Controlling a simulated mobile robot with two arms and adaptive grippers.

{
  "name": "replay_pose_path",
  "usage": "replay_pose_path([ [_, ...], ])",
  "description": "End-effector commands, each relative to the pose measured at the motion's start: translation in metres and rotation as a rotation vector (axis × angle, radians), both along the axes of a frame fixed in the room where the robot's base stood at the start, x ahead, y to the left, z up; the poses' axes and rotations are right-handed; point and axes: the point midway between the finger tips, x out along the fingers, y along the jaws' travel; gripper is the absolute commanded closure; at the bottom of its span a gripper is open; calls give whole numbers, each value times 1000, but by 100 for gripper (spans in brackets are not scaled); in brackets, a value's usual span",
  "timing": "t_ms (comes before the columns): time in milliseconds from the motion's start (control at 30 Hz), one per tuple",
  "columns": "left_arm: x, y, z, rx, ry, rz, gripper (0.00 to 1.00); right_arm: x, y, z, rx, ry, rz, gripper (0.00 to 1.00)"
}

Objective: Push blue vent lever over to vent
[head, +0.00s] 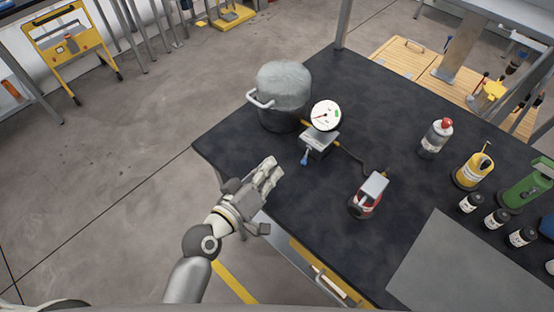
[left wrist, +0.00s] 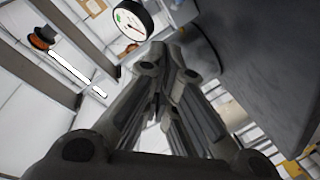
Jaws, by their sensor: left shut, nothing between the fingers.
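The blue vent lever (head: 304,158) sticks out from the front left of a small grey valve block (head: 320,142) on the dark table. A round white gauge (head: 325,115) stands just behind the block; it also shows at the top of the left wrist view (left wrist: 133,20). My left gripper (head: 270,168) is over the table's near left edge, to the left of the lever and a little nearer, apart from it. Its fingers (left wrist: 165,100) are shut and empty. The lever cannot be made out in the left wrist view. My right gripper is not seen.
A red device (head: 367,195) sits to the right, with a dark hose towards the block. Bottles and cans, including a yellow can (head: 472,170), stand at the right. The table's (head: 225,145) near left corner is bare.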

Motion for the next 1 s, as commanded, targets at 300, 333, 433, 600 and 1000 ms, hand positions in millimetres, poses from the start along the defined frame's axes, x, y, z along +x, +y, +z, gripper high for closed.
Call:
replay_pose_path([
  [300, -19, 9, 4, 0, 1, 1, 100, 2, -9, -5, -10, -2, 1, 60],
  [333, -19, 9, 4, 0, 1, 1, 100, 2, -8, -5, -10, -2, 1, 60],
  [433, -19, 9, 4, 0, 0, 0, 100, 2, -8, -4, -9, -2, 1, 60],
  [600, -19, 9, 4, 0, 1, 1, 100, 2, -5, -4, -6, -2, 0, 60],
  [1000, -30, 10, -6, 87, 34, -48, 100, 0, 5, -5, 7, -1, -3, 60],
])
